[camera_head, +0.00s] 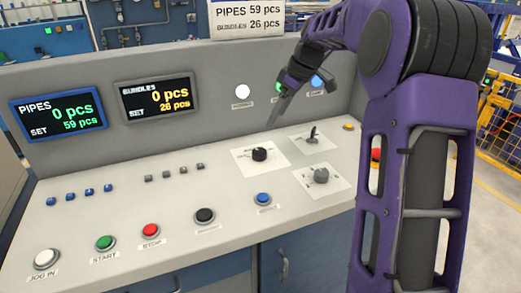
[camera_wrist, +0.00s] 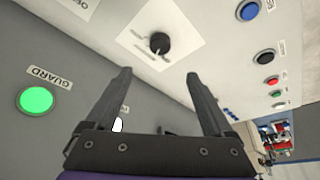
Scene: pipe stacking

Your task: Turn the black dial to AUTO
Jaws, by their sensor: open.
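The black dial (camera_head: 260,154) sits on a white label plate (camera_head: 242,165) on the console's sloping top. In the wrist view the black dial (camera_wrist: 159,43) shows near the top centre, beyond my fingertips, with its label too small to read. My gripper (camera_head: 271,127) is above and just behind the dial in the head view, pointing down toward the panel. In the wrist view my gripper (camera_wrist: 159,74) has its two dark fingers spread wide with nothing between them. The fingers are apart from the dial.
A grey dial (camera_head: 320,176) and a small dark lever switch (camera_head: 313,135) stand close to the right. A blue button (camera_head: 263,198) is in front. The upright back panel carries a green GUARD light (camera_wrist: 35,100) and two displays (camera_head: 59,116). Several other buttons line the left.

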